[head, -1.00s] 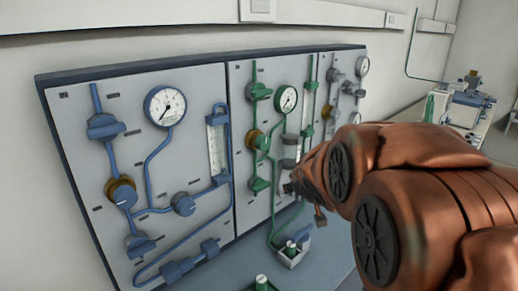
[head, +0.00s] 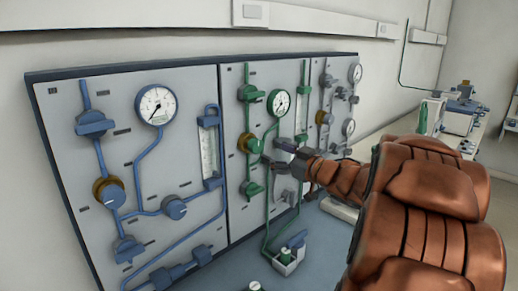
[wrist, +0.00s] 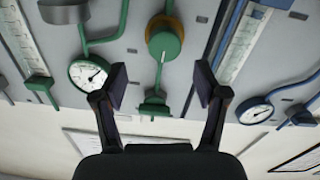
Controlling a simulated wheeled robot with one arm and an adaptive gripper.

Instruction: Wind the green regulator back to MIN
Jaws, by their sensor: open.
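The green regulator (head: 250,143), a green knob with a brass collar, is on the middle panel (head: 232,200) below the green upper valve (head: 250,93). In the wrist view, which looks upside down, the regulator (wrist: 164,42) is centred beyond the fingertips. My gripper (head: 284,160) is in front of the panel, right of the regulator in the head view. In the wrist view my gripper (wrist: 161,84) is open, its two fingers apart and nothing between them. The MIN mark cannot be read. The green line's gauge (head: 279,102) is right of the regulator.
The blue panel (head: 70,150) at left has its own brass-collared regulator (head: 109,192) and gauge (head: 156,105). A grey panel (head: 318,75) is at right. A small box with green and blue items (head: 286,262) stands on the bench below.

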